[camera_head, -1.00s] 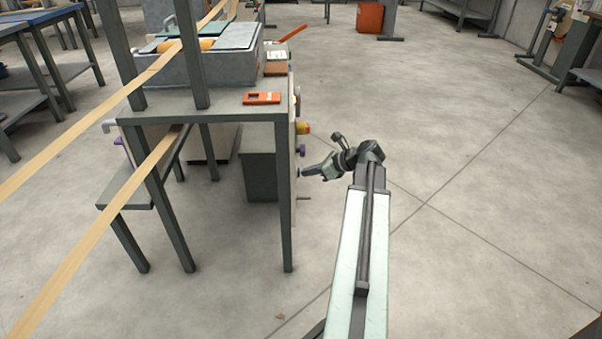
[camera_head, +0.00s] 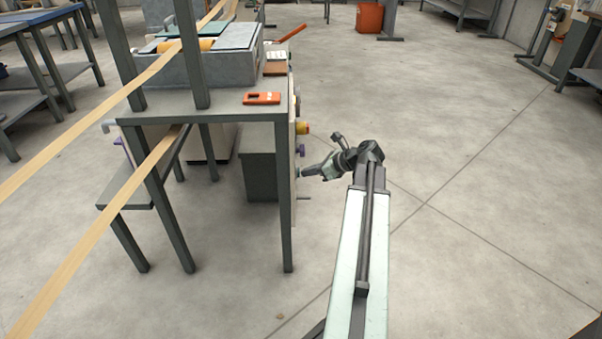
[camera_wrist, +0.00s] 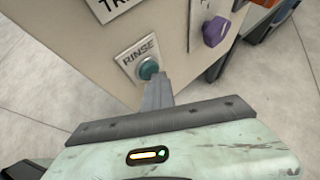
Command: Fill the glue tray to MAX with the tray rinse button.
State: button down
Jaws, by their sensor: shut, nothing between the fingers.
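The teal rinse button (camera_wrist: 148,69) sits on a plate (camera_wrist: 137,58) marked RINSE, on the beige side panel of the machine. My gripper (camera_wrist: 158,82) is shut and empty. Its tip is at the lower edge of the button in the wrist view; I cannot tell whether it presses it. In the head view my gripper (camera_head: 303,172) reaches left to the panel's side. The glue tray's level and its MAX mark cannot be made out.
A purple knob (camera_wrist: 214,32) is right of the button. A yellow-orange knob (camera_head: 303,128) sits higher on the panel. An orange device (camera_head: 262,98) lies on the machine's table. A table leg (camera_head: 285,200) stands just left of my gripper.

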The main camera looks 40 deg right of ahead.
dwell(0.3)
jog(key=shift+s+d, duration=0.5)
jog(key=shift+d, duration=0.1)
jog(key=shift+d, duration=0.1)
jog(key=s+d, duration=0.1)
jog(key=d, duration=0.1)
jog(key=s+d, duration=0.1)
jog(key=s, duration=0.1)
jog(key=shift+s+d, duration=0.15)
jog(key=shift+d, duration=0.2)
dwell(2.8)
